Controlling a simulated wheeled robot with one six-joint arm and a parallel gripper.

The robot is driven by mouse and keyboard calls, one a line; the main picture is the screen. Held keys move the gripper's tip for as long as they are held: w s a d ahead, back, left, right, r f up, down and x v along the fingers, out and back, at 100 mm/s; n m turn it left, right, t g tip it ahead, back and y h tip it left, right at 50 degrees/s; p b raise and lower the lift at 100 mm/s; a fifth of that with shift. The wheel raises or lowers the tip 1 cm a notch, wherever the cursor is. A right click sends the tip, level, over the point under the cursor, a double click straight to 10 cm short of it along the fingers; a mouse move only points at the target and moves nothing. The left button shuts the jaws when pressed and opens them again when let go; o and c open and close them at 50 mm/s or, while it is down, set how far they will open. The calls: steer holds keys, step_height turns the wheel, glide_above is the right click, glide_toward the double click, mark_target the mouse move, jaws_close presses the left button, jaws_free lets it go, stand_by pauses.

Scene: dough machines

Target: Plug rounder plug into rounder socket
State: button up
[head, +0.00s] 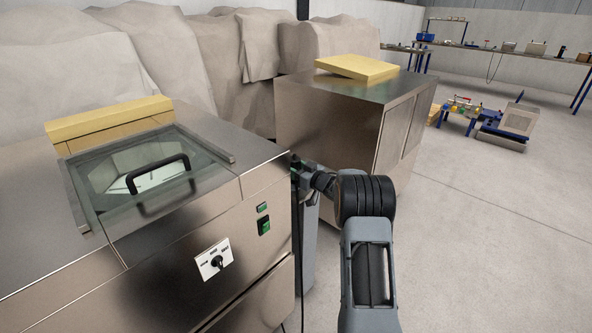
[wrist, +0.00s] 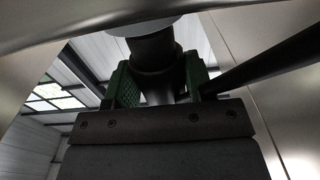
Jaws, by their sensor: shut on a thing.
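In the wrist view, my gripper (wrist: 157,85) is shut, with its green pads on either side of a dark cylindrical plug (wrist: 152,52). A pale round disc (wrist: 142,27) shows at the plug's far end; I cannot tell whether it is the plug's face or part of a socket. A thick dark cable-like shape (wrist: 265,62) runs off to the right. In the head view, my gripper (head: 297,170) is at the gap between two steel machines, mostly hidden by the near machine's corner and my arm. The socket cannot be made out clearly.
The near steel machine (head: 160,262) has a glass lid with a black handle (head: 158,172) and a knob panel (head: 214,259). A second steel cabinet (head: 325,120) stands close behind, leaving a narrow gap. Open floor (head: 490,240) lies to the right.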

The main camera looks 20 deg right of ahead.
steer(key=shift+f+b, duration=0.9)
steer(key=shift+f, duration=0.7)
steer(key=o, duration=1.3)
steer(key=shift+s+d+r, duration=0.1)
steer(key=shift+s, duration=0.05)
steer(key=shift+v, duration=1.85)
steer(key=shift+s+d+p, duration=0.1)
steer(key=shift+s+p, duration=0.15)
steer(key=shift+p, duration=0.05)
steer(key=p+v, duration=0.1)
steer(key=v, duration=1.2)
steer(key=shift+s+d, duration=0.15)
steer(key=shift+s, duration=0.25)
